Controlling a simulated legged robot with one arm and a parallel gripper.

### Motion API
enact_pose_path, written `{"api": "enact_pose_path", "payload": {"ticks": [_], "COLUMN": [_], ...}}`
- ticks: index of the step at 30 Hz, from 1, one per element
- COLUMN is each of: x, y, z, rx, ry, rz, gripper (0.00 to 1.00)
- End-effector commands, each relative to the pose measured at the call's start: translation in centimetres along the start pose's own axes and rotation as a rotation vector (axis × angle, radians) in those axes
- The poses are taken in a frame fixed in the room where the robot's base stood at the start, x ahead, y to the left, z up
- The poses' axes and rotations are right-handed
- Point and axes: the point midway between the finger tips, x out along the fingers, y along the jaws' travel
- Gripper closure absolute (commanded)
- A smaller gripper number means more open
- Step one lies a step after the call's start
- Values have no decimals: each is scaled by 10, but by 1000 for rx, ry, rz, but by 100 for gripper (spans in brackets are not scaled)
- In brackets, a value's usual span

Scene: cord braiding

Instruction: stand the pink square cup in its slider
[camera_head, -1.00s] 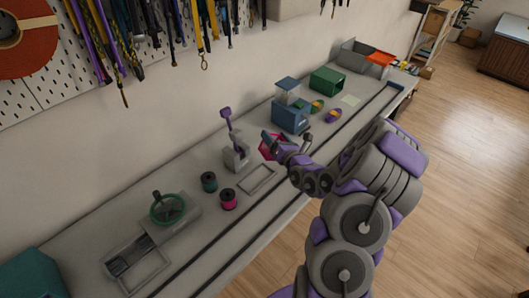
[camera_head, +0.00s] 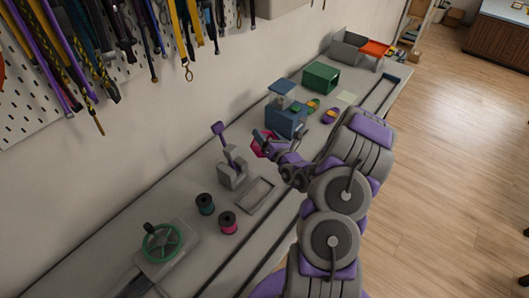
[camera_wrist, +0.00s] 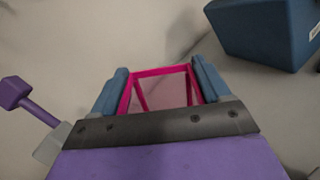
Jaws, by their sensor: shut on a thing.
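The pink square cup (camera_head: 257,150) is in my gripper (camera_head: 270,143), above the bench and in front of the blue machine. In the wrist view the cup (camera_wrist: 160,71) shows its pink rim and see-through walls between the two blue-grey fingers of my gripper (camera_wrist: 162,84), which is shut on it. A grey rectangular frame (camera_head: 240,207) lies on the bench, nearer than the cup; it may be the slider, but I cannot tell for sure. The cup's underside is hidden.
A grey stand with a purple lever (camera_head: 232,172) is left of the cup. The blue machine (camera_head: 287,120) and green box (camera_head: 321,76) stand beyond. Rails run along the bench.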

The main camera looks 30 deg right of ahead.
Motion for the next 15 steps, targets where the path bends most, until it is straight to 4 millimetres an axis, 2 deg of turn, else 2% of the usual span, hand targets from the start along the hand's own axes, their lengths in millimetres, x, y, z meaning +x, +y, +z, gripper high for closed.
{"api": "enact_pose_path", "payload": {"ticks": [1, 3, 8, 15], "x": [0, 1, 2, 3], "y": [-4, -8, -16, -33], "z": [-14, -24, -32, -62], "rx": [-1, 0, 0, 5], "ry": [9, 9, 4, 9], "rz": [0, 1, 1, 0], "gripper": [55, 55, 55, 55]}}
